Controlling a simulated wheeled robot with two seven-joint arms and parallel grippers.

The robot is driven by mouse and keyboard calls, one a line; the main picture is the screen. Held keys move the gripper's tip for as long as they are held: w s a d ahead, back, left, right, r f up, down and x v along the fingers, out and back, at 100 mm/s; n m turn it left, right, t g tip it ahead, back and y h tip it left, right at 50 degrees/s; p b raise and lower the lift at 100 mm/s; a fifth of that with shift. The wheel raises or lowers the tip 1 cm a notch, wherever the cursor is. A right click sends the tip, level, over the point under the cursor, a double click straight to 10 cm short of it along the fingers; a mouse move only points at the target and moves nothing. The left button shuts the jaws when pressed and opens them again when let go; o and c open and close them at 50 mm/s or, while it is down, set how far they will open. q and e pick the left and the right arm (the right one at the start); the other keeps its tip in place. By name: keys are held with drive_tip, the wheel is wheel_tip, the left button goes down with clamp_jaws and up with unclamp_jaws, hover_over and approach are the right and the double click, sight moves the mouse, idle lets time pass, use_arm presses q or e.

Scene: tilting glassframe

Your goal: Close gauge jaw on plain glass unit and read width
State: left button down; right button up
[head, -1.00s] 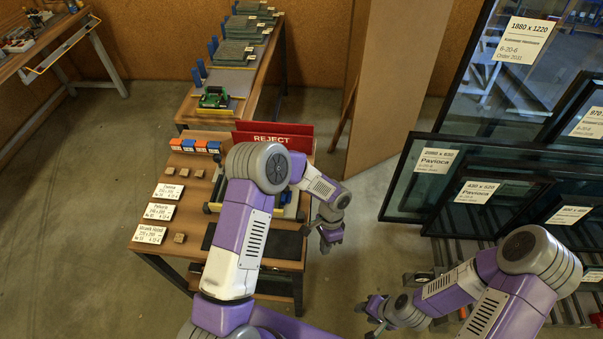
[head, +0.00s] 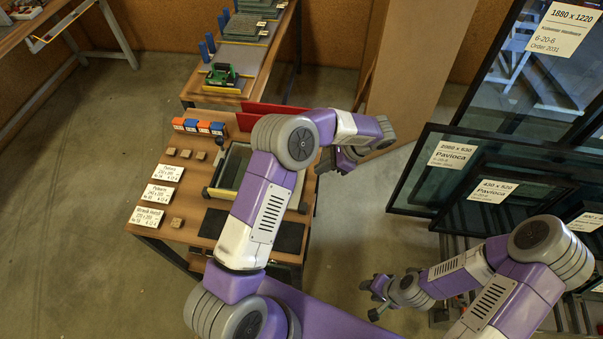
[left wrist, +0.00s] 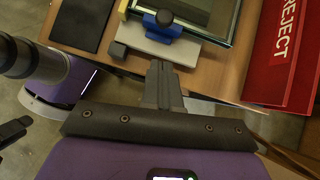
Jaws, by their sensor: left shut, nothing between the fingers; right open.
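The glass unit (left wrist: 212,12) lies on the gauge at the table's right side, partly behind my left arm in the head view. In the left wrist view the gauge shows a blue jaw (left wrist: 158,29) with a black knob, on a yellow and white base. The jaw sits close beside the glass edge; I cannot tell whether they touch. No width reading is legible. My left gripper (head: 338,162) is shut and empty; in the left wrist view its fingers (left wrist: 160,68) point toward the gauge, apart from it. My right gripper (head: 372,296) is open and empty, away from the table.
The red REJECT stand (left wrist: 284,48) is right of the gauge. A dark mat (left wrist: 80,22) lies left of it. Label cards (head: 158,194), wooden blocks and orange and blue blocks (head: 198,126) are on the table. Large labelled glass frames (head: 480,185) stand at the right.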

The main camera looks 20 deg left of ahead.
use_arm(q)
drive_tip(key=shift+s+a+f, duration=0.4)
drive_tip(key=shift+a+f, duration=0.2)
drive_tip(key=shift+a, duration=0.35)
drive_tip(key=shift+s+a+f, duration=0.45)
drive_tip(key=shift+a+f, duration=0.1)
drive_tip(key=shift+a, duration=0.4)
drive_tip(key=shift+s+a+f, duration=0.4)
drive_tip(key=shift+a+f, duration=0.2)
drive_tip(key=shift+a, duration=0.35)
drive_tip(key=shift+s+a+f, duration=0.1)
drive_tip(key=shift+s+a, duration=0.15)
drive_tip(key=shift+a, duration=0.35)
